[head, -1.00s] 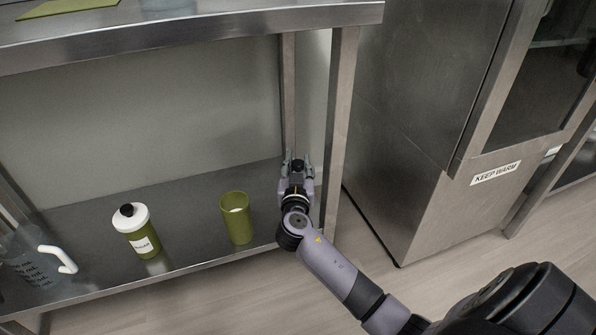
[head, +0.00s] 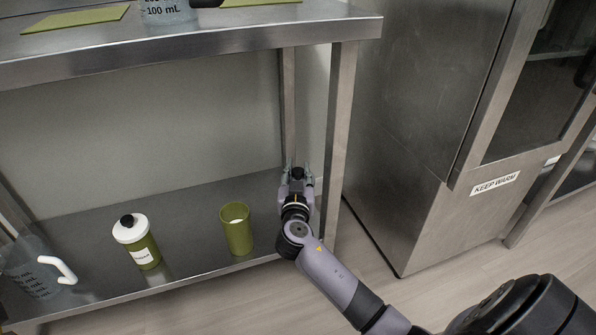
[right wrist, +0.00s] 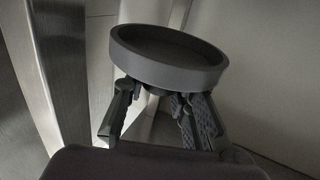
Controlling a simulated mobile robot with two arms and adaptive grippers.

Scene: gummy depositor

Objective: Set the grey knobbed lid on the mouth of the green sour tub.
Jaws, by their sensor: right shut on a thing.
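My right gripper (head: 298,170) is over the right end of the lower shelf, to the right of the tub. In the right wrist view its fingers (right wrist: 156,103) are shut on the grey lid (right wrist: 200,78), a round disc with a raised rim. The lid's hollow side faces away from the fingers, and its knob is mostly hidden between them. The lid cannot be made out in the head view. The green tub (head: 238,236) stands upright with an open mouth near the shelf's front edge. No label shows on it. My left gripper is not in view.
A green container with a white lid and black knob (head: 136,242) and a clear measuring jug (head: 35,268) stand left of the tub. A steel table leg (head: 339,130) is close to my right gripper. The upper tabletop (head: 200,37) overhangs the shelf. A steel cabinet (head: 420,210) stands right.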

